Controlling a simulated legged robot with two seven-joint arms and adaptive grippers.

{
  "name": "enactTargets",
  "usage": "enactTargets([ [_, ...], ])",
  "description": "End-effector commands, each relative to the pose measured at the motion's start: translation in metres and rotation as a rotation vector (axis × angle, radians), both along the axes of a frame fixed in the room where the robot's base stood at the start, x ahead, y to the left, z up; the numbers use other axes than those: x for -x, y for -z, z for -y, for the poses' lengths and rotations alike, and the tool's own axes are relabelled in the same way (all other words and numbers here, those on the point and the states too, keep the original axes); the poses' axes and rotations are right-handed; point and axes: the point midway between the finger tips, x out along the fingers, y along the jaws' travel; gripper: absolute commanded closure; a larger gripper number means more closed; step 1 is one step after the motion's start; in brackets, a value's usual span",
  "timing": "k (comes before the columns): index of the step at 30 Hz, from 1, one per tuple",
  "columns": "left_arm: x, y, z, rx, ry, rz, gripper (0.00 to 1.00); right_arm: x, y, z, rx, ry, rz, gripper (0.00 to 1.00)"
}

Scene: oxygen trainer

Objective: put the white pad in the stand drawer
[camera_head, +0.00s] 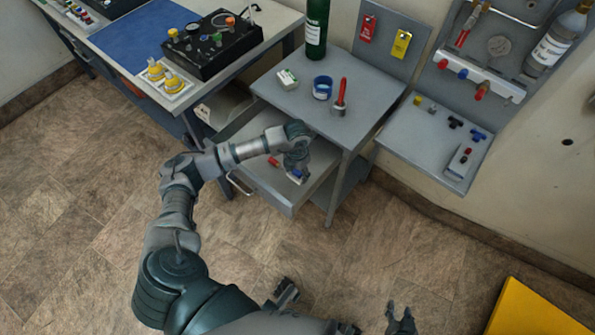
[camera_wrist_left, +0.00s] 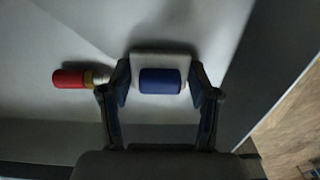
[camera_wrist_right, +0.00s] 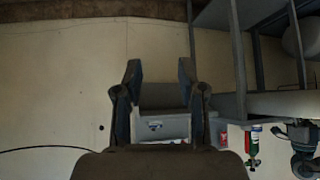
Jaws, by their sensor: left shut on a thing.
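The stand drawer (camera_head: 262,182) is pulled out below the grey stand's top. My left gripper (camera_head: 297,172) reaches down into it and is shut on the white pad (camera_wrist_left: 160,58), a white square with a blue block on its face. In the left wrist view, the left gripper (camera_wrist_left: 160,85) has one finger on each side of the pad, over the pale drawer floor. I cannot tell whether the pad touches the floor. My right gripper (camera_head: 401,318) is low at the bottom of the head view; in the right wrist view (camera_wrist_right: 159,85) its fingers are apart and empty.
A red piece with a brass end (camera_wrist_left: 72,79) lies in the drawer beside the pad. On the stand top are a green bottle (camera_head: 316,30), a blue tape roll (camera_head: 322,87), a white-green box (camera_head: 287,79) and a red-handled tool (camera_head: 342,92). A workbench (camera_head: 187,92) stands left.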

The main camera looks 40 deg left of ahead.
Motion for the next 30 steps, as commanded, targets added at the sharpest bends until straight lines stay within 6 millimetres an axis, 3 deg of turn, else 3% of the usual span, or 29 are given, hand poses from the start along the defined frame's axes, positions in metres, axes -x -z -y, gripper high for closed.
enactTargets([
  [3,0.000,0.002,0.000,0.000,0.000,-0.001,0.68,-0.001,0.000,0.000,-0.002,-0.001,0.007,0.60],
  [4,0.000,0.002,0.000,0.000,0.000,0.000,0.33,-0.002,0.000,-0.001,-0.003,-0.001,0.010,0.60],
  [5,0.000,0.001,0.000,0.000,0.000,0.000,0.28,-0.003,0.000,-0.001,-0.002,-0.001,0.009,0.60],
  [17,-0.001,-0.007,0.000,0.001,0.000,0.003,0.28,-0.001,0.000,0.000,0.002,0.001,-0.009,0.60],
  [30,-0.002,-0.098,0.000,0.000,0.000,0.005,0.28,0.066,0.015,0.023,0.082,0.019,-0.345,0.60],
])
